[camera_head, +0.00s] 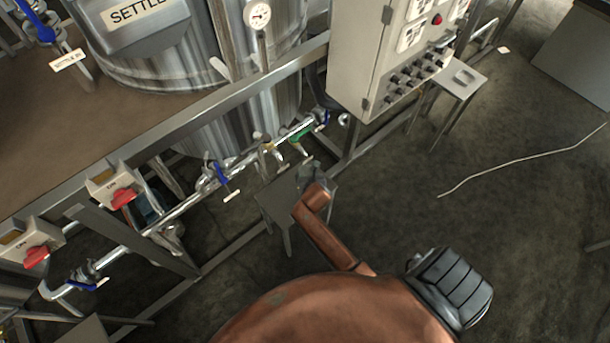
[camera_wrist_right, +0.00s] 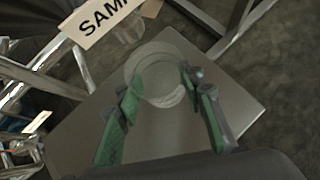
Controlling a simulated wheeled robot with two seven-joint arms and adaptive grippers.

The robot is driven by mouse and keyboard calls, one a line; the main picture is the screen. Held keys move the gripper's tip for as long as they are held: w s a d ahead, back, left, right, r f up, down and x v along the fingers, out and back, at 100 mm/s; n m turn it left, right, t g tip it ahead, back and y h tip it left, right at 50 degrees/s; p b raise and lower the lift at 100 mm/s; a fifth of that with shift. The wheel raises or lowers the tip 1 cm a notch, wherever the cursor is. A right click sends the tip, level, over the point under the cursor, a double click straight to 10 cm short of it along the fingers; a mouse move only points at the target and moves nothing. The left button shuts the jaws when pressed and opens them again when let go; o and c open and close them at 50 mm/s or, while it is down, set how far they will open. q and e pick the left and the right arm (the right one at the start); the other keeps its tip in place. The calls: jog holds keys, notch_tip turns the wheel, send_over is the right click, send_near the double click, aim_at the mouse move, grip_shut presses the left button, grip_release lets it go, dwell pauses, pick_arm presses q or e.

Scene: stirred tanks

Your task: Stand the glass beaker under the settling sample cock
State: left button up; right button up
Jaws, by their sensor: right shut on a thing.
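My right gripper (camera_head: 306,172) is by the small grey stand (camera_head: 277,208), below the settling tank (camera_head: 150,60). In the right wrist view, its green-padded fingers (camera_wrist_right: 160,88) are shut on the clear glass beaker (camera_wrist_right: 158,66), whose round rim shows between the tips. The beaker is over the stand's plate (camera_wrist_right: 235,100); I cannot tell whether it touches it. A sample sign (camera_wrist_right: 95,22) is at the upper left of that view. In the head view, a small cock (camera_head: 263,155) hangs from the pipe near the stand, and the beaker is too hidden to make out. My left gripper is not seen.
A steel pipe with valves (camera_head: 222,176) runs along the frame beside the stand. A grey control cabinet (camera_head: 392,60) stands at upper right, with another small stand (camera_head: 462,76) beside it. The floor to the right is mostly clear, with a thin pale line across it.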

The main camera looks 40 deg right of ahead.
dwell(0.3)
jog(key=o, duration=1.2)
jog(key=shift+f, duration=0.1)
jog(key=shift+o, duration=0.2)
jog(key=shift+r, duration=0.2)
jog(key=shift+s+a+r, duration=0.1)
jog(key=shift+s+r, duration=0.1)
jog(key=shift+r, duration=0.05)
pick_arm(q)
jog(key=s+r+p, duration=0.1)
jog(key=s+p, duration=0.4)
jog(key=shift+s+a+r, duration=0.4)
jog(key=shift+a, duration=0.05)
pick_arm(e)
jog(key=v, duration=1.1)
jog(key=shift+s, duration=0.2)
